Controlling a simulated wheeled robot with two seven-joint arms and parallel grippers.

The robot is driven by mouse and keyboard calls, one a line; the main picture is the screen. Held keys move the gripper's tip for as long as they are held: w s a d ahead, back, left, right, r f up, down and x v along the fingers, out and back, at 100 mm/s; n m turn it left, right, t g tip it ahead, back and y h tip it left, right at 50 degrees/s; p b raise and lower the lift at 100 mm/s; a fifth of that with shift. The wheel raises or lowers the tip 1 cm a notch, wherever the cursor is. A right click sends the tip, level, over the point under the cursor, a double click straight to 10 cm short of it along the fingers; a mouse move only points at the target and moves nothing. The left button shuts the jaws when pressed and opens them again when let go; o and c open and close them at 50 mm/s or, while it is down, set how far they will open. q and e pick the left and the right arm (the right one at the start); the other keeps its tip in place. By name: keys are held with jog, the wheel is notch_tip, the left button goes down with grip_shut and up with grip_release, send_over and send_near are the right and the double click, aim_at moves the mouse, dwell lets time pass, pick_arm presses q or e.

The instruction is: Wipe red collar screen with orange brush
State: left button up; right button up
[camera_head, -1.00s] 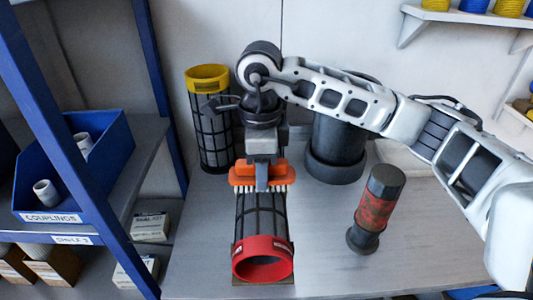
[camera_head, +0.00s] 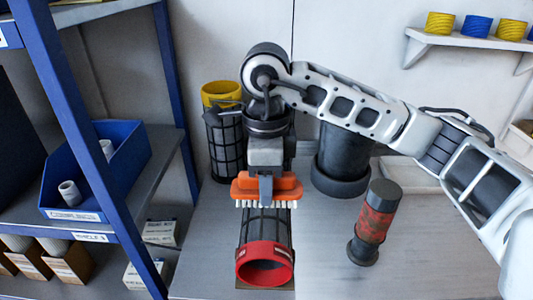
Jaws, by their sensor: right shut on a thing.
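The red collar screen (camera_head: 265,264) lies on its side on the grey bench, its red collar toward me and its dark mesh body running back. My right gripper (camera_head: 266,186) is shut on the orange brush (camera_head: 267,188), above the screen's mesh. The brush's white bristles point down at the mesh; I cannot tell whether they touch it. The brush and gripper hide the far end of the screen. My left gripper is not in view.
A yellow-collared screen (camera_head: 221,95) stands upright behind the arm, left. A dark cylinder (camera_head: 341,160) and a red-and-black cylinder (camera_head: 374,222) stand on the bench (camera_head: 326,266), right. A blue bin (camera_head: 100,168) sits on the left shelf. The front right bench is clear.

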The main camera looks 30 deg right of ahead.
jog(key=shift+r+p, duration=1.1)
jog(key=shift+r, duration=1.05)
